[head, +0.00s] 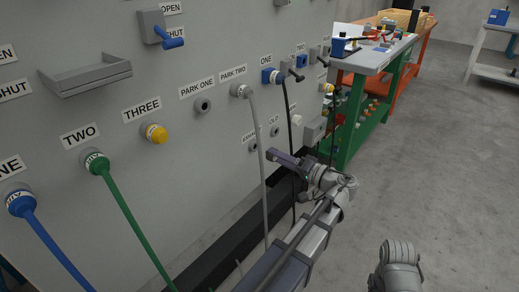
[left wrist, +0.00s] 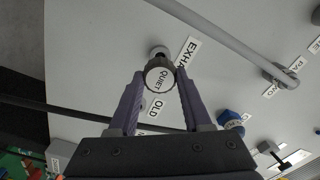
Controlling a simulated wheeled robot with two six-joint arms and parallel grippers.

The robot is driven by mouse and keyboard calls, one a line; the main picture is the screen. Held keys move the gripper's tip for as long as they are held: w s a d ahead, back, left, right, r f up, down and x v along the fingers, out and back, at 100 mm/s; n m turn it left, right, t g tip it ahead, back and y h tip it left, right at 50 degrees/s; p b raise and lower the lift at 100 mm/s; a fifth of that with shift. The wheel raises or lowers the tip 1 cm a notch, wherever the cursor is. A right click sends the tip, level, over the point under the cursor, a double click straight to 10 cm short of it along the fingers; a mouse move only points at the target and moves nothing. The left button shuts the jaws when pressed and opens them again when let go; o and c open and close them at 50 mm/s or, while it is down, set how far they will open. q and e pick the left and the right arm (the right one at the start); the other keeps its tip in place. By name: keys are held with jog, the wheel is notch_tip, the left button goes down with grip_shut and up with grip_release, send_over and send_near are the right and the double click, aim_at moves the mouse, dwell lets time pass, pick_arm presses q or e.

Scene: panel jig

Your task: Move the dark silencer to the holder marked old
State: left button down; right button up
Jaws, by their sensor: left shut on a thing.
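My left gripper (head: 268,155) is in front of the panel, close to its lower right labels. In the left wrist view, its two purple fingers (left wrist: 160,85) are shut on the silencer (left wrist: 159,77), a round piece with a dark rim and a light end face reading QUIET. A metal fitting (left wrist: 157,52) shows just behind the silencer; I cannot tell whether they touch. The OLD label (left wrist: 155,108) shows between the fingers, and also in the head view (head: 274,121). The old holder (head: 275,131) is a small dark round piece below that label. My right gripper is out of view.
A white piece (head: 297,120) sits on the panel right of OLD. A grey hose (head: 256,140) and a black cable (head: 289,120) hang near my left gripper. A green-legged bench (head: 375,110) stands at the right. The floor there is clear.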

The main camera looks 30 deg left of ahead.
pick_arm(q)
jog(key=w+d, duration=0.3)
jog(key=w, duration=0.8)
jog(key=shift+w+d, duration=0.2)
jog(key=shift+w, duration=0.2)
jog(key=shift+a, duration=0.2)
jog(key=shift+w+a, duration=0.2)
jog(key=shift+a, duration=2.5)
jog(key=shift+w+a, duration=0.1)
jog(key=shift+a, duration=1)
jog(key=shift+c, duration=1.3)
grip_release()
